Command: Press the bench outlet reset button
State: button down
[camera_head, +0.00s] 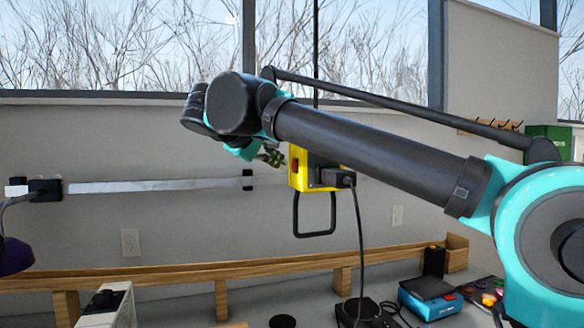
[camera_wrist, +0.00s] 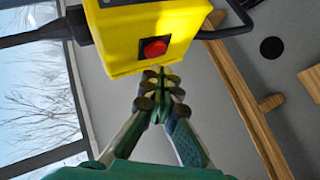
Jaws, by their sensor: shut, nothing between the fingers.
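The bench outlet is a yellow box (camera_head: 311,178) hanging on a black cord, with a black plug in its side and a black wire loop below. Its red reset button (camera_wrist: 155,47) sits in a dark square on the face toward my gripper in the wrist view. The red button also shows at the box's left side in the head view (camera_head: 295,164). My gripper (camera_wrist: 161,85) is shut and empty, its fingertips just below the button in the wrist view. I cannot tell whether the fingertips touch the box. In the head view my gripper (camera_head: 272,157) is left of the box, partly hidden by my arm.
A wooden rail (camera_head: 190,271) runs along the bench below. A blue device (camera_head: 430,302) and several small parts lie at the right. A white wall strip (camera_head: 150,186) is behind at the left. A black cable (camera_head: 359,225) hangs from the box's plug.

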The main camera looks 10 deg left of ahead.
jog(key=a, duration=0.1)
jog(key=s+a, duration=0.2)
jog(key=a, duration=0.1)
jog(key=shift+s, duration=0.25)
dwell(0.5)
